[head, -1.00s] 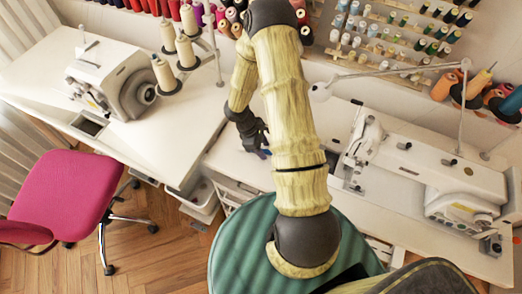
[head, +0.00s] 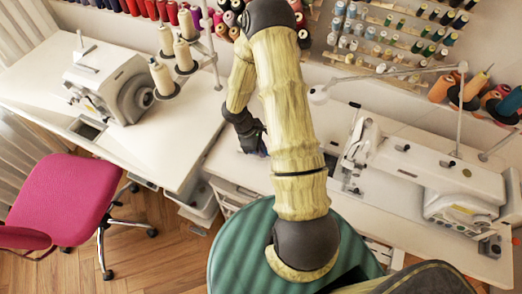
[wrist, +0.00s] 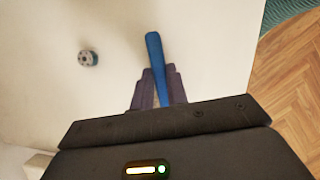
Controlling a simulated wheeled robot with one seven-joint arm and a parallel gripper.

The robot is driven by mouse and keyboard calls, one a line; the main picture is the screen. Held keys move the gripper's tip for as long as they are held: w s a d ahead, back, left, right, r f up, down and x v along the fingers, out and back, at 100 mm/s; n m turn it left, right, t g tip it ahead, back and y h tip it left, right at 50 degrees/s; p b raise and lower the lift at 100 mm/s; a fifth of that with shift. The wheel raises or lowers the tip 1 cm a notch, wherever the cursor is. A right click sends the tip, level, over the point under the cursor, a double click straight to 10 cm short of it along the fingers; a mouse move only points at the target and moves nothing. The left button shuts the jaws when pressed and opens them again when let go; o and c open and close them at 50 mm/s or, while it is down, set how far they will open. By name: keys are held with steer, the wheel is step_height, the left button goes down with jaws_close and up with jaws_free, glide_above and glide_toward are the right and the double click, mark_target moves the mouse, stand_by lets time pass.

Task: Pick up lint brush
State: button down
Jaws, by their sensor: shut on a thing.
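The lint brush (wrist: 155,48) shows in the wrist view as a long blue piece between the two dark fingers of my gripper (wrist: 160,72). My gripper is shut on it. Its far end sticks out past the fingertips over the white table, and its near end is hidden by the gripper body. In the head view my gripper (head: 258,144) is over the left end of the right-hand white table, with only a trace of blue showing at it. I cannot tell whether the brush is clear of the tabletop.
A small round grey-blue item (wrist: 88,58) lies on the table left of the brush. A white sewing machine (head: 455,184) stands on the right, an overlock machine (head: 112,80) with thread cones on the left. Thread racks (head: 385,30) line the wall. A pink chair (head: 62,195) stands lower left.

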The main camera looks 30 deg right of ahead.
step_height(320, 180, up, 9)
stand_by(0.3)
